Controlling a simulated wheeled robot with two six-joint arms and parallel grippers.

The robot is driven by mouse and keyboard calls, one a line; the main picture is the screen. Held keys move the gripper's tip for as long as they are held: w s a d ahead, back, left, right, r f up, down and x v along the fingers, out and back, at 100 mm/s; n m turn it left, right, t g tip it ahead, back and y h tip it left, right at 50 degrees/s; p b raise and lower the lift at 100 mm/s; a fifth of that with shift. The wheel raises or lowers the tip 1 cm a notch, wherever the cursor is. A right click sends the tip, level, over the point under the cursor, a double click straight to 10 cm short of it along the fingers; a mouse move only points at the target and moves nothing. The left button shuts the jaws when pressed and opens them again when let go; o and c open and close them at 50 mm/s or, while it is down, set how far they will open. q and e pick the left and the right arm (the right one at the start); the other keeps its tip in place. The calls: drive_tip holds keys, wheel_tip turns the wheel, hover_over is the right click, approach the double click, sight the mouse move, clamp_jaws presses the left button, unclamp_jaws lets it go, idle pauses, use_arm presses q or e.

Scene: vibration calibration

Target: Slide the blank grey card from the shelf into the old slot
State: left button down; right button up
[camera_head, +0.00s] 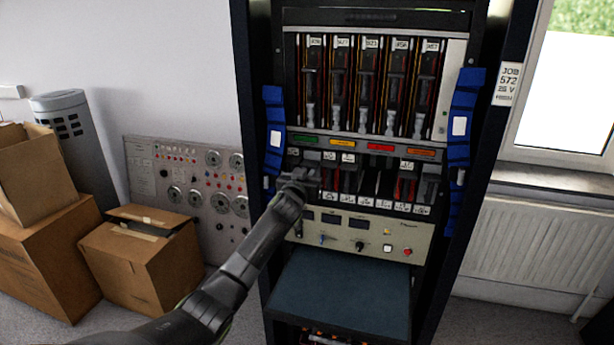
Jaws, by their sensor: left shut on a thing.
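My left gripper (300,178) reaches up from the lower left to the left end of the lower slot row in the rack. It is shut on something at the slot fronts. I take this to be the grey card, but the gripper and wrist hide it, so I cannot tell how far it is inside a slot. The lower slot row (385,186) has several dark gaps, a few modules and white labels. The shelf (340,295) below is dark blue-grey and its visible top is bare. My right gripper is not in view.
The upper row holds several tall labelled cards (370,85). A control panel (360,232) with knobs sits between the slots and the shelf. Cardboard boxes (145,262) and a grey instrument panel (190,180) stand at left.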

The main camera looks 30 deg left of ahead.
use_arm(q)
drive_tip(key=shift+b+x, duration=0.65)
drive_tip(key=shift+x, duration=0.15)
idle(0.7)
drive_tip(key=shift+r, duration=0.2)
drive_tip(key=c, duration=1.4)
unclamp_jaws()
drive_tip(key=shift+s, duration=0.1)
drive_tip(key=shift+o, duration=0.4)
drive_tip(key=shift+f, duration=0.15)
drive_tip(key=shift+f+b, duration=0.6)
drive_tip(key=shift+p+v, duration=1.2)
drive_tip(key=shift+v, duration=1.2)
